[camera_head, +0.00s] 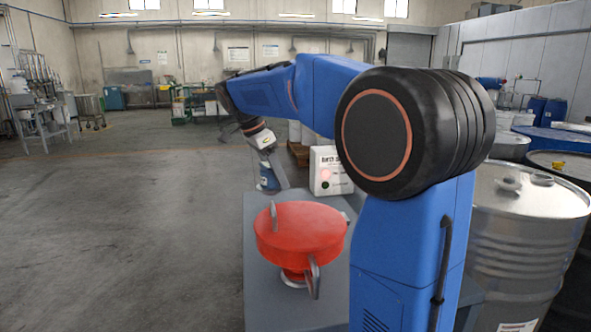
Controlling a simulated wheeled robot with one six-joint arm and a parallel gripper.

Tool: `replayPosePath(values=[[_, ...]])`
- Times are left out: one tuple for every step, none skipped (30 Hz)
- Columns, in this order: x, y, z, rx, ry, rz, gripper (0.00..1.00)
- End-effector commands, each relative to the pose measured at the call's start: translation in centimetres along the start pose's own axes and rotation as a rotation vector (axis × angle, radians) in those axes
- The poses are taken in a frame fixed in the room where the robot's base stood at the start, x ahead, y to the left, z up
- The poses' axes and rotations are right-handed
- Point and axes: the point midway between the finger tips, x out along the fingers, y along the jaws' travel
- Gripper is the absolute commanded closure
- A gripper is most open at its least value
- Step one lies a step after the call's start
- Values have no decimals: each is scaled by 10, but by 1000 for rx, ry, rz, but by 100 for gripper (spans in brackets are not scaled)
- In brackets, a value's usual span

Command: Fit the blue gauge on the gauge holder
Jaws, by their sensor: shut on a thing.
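My gripper (265,150) is at the end of my arm, over the far left end of the grey bench. It is small and far off in this view. A small blue thing, seemingly the blue gauge (268,179), shows just below the fingers, and the gripper appears shut on it. The fingers' exact hold is too small to see. A slanted light grey piece stands just right of the blue thing; I cannot tell if it is the gauge holder. I cannot make out the gauge holder for sure; my arm hides part of the bench.
A red round lidded vessel (300,232) with handles stands on the near part of the grey bench (262,295). A white box with printed text (328,168) stands behind it. Metal drums (525,230) crowd the right side. The floor at left is clear.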

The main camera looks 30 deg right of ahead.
Motion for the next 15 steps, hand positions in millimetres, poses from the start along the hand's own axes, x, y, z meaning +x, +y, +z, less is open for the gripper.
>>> replayPosePath(values=[[3,1,1,-1,0,0,100],[4,1,2,-1,0,0,100],[6,1,3,-1,0,0,100],[7,1,3,-1,0,0,100],[8,1,3,-1,0,0,100],[9,1,4,-1,0,0,100],[11,1,5,-1,0,0,100],[12,0,5,-1,0,0,100],[15,0,6,-1,0,0,100],[17,0,7,-2,0,0,100],[20,0,8,-1,0,0,100],[23,0,10,-1,0,0,100],[25,1,11,-1,0,1,100],[28,1,12,-1,0,1,100],[32,1,13,-1,0,0,100]])
